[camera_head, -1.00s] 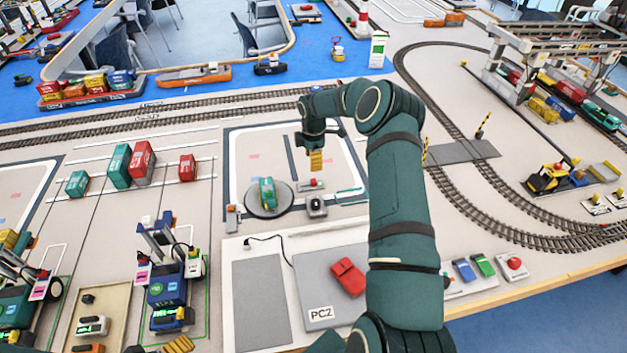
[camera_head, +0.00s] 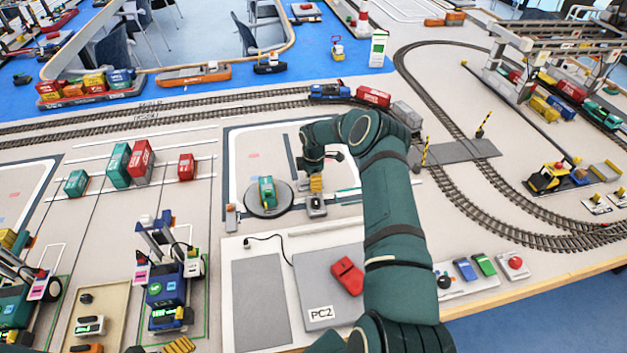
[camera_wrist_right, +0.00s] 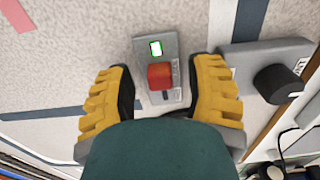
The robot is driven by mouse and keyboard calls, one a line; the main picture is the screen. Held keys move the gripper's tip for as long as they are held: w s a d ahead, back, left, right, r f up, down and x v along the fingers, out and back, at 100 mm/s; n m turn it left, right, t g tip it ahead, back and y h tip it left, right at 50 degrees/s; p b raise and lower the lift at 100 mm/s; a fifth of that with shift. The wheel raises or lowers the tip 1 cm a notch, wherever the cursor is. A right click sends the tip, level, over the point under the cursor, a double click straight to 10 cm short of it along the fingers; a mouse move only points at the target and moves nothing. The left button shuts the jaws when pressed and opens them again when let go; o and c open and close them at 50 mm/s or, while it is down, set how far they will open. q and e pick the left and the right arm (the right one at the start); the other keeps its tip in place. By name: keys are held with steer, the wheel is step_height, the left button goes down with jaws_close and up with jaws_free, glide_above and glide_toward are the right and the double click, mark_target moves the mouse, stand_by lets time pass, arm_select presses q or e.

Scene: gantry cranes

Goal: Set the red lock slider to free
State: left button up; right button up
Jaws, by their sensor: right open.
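The red lock slider (camera_wrist_right: 160,76) sits on a small grey plate (camera_wrist_right: 147,46) with a green-lit window above it and a dark slot below it in the right wrist view. My right gripper (camera_wrist_right: 162,88) is open, with one yellow ribbed finger on each side of the slider. I cannot tell whether either finger touches it. In the head view my right gripper (camera_head: 316,184) is low beside the turntable and hides the slider. A yellow ribbed piece (camera_head: 179,345) at the bottom edge may be part of my left gripper; its opening does not show.
A grey box with a black knob (camera_wrist_right: 278,84) stands close to the right finger. A blue engine (camera_head: 330,91) and red wagon (camera_head: 373,96) stand on the track behind my right arm.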

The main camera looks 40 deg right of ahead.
mark_target(301, 186)
jaws_close()
arm_select(q)
steer(key=shift+s+f+b, duration=0.3)
steer(key=shift+f+b, duration=0.6)
arm_select(e)
steer(key=a, duration=0.1)
steer(key=w+a, duration=0.2)
steer(key=a, duration=0.1)
steer(key=shift+f, duration=0.1)
arm_select(q)
steer(key=shift+r, duration=0.1)
arm_select(e)
steer(key=shift+o, duration=0.4)
jaws_free()
steer(key=shift+w, duration=0.1)
steer(key=shift+r, duration=0.2)
